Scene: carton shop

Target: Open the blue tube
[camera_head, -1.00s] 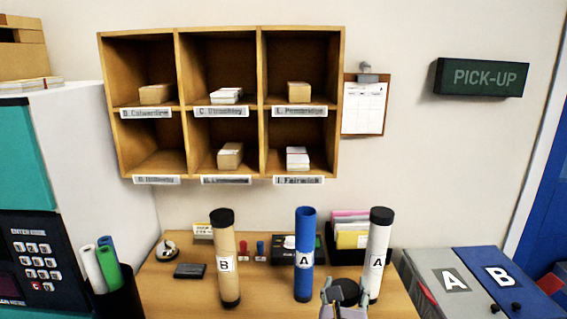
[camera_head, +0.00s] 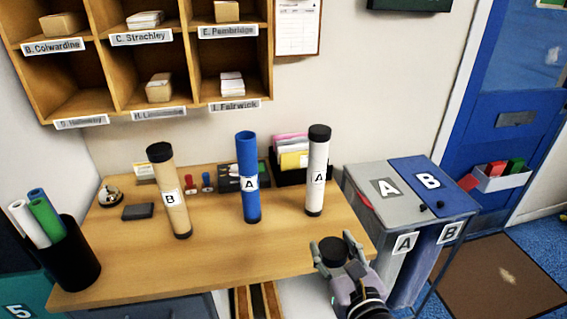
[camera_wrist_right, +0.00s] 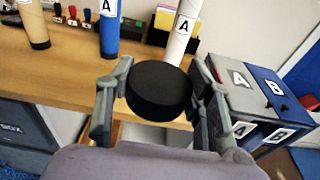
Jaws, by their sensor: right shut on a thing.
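The blue tube (camera_head: 248,185) stands upright on the table with a label A. Its top is open, with no cap on it. My right gripper (camera_head: 340,250) is shut on a round black cap (camera_head: 333,251), held off the table's front right edge, apart from the tubes. The cap also shows in the right wrist view (camera_wrist_right: 159,90), between the fingers. The blue tube's lower part shows there too (camera_wrist_right: 109,35). My left gripper is not in view.
A brown tube B (camera_head: 172,200) and a white tube A (camera_head: 317,175), both black-capped, flank the blue one. Grey and blue bins (camera_head: 395,187) stand right of the table (camera_head: 120,255). A black holder (camera_head: 72,260) with rolled tubes stands left. The table's front middle is clear.

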